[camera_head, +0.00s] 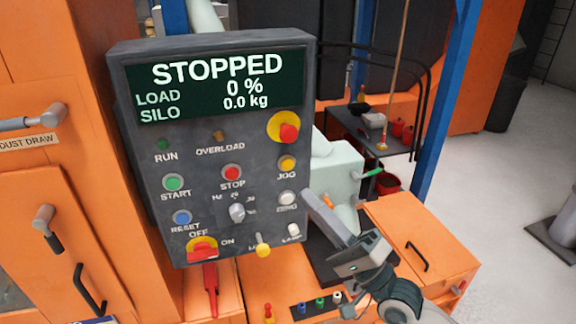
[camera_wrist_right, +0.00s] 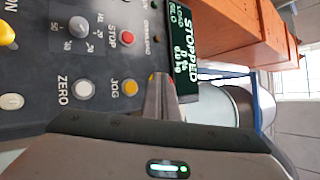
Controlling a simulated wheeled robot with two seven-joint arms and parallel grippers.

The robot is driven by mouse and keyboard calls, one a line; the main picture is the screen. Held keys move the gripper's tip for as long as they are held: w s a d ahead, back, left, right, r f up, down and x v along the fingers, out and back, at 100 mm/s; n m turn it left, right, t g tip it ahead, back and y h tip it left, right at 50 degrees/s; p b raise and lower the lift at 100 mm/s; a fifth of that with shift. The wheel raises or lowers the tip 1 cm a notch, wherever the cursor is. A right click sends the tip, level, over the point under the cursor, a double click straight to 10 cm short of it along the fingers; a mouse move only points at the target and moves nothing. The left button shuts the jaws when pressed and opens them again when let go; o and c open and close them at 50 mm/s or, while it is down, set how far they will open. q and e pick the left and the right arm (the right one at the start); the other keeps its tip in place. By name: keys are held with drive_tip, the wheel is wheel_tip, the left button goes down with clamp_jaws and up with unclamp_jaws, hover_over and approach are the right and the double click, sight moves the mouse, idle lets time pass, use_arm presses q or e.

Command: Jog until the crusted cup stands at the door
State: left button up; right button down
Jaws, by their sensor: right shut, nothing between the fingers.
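A grey control panel (camera_head: 148,130) fills the middle of the head view. Its display (camera_head: 210,80) reads STOPPED, LOAD 0 %, SILO 0.0 kg. The yellow JOG button (camera_head: 287,163) sits on its right side, above the white ZERO button (camera_head: 287,198); JOG also shows in the right wrist view (camera_wrist_right: 130,88). My right gripper (camera_head: 311,195) is shut and empty, its tips just right of the panel's edge in the head view. In the right wrist view its fingers (camera_wrist_right: 158,82) point up beside JOG; contact cannot be told. No crusted cup is identifiable. My left gripper is not in view.
An orange housing (camera_head: 75,150) with handles stands at left. A red lever (camera_head: 209,280) hangs below the panel. An orange cabinet (camera_head: 420,235) stands at right, with a dark shelf (camera_head: 350,122) behind.

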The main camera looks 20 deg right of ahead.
drive_tip(key=shift+w+a+b, duration=0.15)
drive_tip(key=shift+w+b, duration=0.95)
drive_tip(key=shift+w, duration=2.95)
drive_tip(key=shift+w+b, duration=0.3)
drive_tip(key=shift+w, duration=0.5)
drive_tip(key=shift+s, duration=0.1)
drive_tip(key=shift+s+p, duration=0.35)
drive_tip(key=shift+s, duration=0.35)
drive_tip(key=shift+s, duration=0.1)
drive_tip(key=shift+s+p, duration=0.85)
drive_tip(key=shift+s, duration=1.6)
